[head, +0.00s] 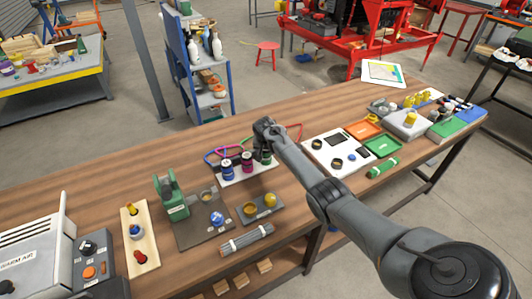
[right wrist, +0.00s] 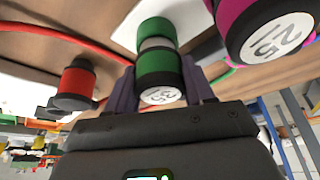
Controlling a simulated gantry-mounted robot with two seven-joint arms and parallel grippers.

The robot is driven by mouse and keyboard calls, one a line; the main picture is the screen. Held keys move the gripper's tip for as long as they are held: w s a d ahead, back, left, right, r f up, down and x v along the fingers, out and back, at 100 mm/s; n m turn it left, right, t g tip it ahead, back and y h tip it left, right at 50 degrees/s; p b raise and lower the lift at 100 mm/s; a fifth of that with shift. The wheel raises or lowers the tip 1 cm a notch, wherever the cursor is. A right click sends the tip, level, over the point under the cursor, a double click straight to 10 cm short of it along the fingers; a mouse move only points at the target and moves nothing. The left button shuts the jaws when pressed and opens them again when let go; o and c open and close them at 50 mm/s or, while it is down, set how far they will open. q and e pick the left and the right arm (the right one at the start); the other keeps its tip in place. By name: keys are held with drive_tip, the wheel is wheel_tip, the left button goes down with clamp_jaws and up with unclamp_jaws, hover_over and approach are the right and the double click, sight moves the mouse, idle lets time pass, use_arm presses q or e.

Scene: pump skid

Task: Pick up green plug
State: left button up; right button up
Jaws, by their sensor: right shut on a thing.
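The green plug (right wrist: 157,66) has a black collar and a white numbered end; it stands between the two fingers of my right gripper (right wrist: 160,90) in the right wrist view. In the head view the green plug (head: 266,158) is at the right end of a row on a white plate (head: 245,179), partly hidden by my right gripper (head: 266,146), which reaches down over it. The right gripper is shut on the green plug. Whether the plug is clear of the plate I cannot tell. My left gripper is not in view.
A magenta plug (head: 247,161) and a blue-purple plug (head: 227,168) stand close to the left. In the right wrist view the magenta plug (right wrist: 262,28) is near one finger, and a red plug (right wrist: 76,86) is opposite. Coloured cables (head: 222,152) lie behind the row.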

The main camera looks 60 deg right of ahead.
drive_tip(key=shift+r, duration=0.65)
wheel_tip(320, 180, up, 3)
drive_tip(key=shift+s+r+p, duration=0.1)
drive_tip(key=shift+s+p, duration=0.05)
drive_tip(key=shift+p, duration=0.5)
drive_tip(key=s+r+p, duration=0.1)
drive_tip(key=s+r, duration=0.2)
drive_tip(key=s, duration=0.2)
drive_tip(key=s+d+r+p, duration=0.1)
drive_tip(key=s+r, duration=0.2)
drive_tip(key=s, duration=0.3)
drive_tip(key=shift+s+d+r, duration=0.15)
drive_tip(key=shift+d+r, duration=0.05)
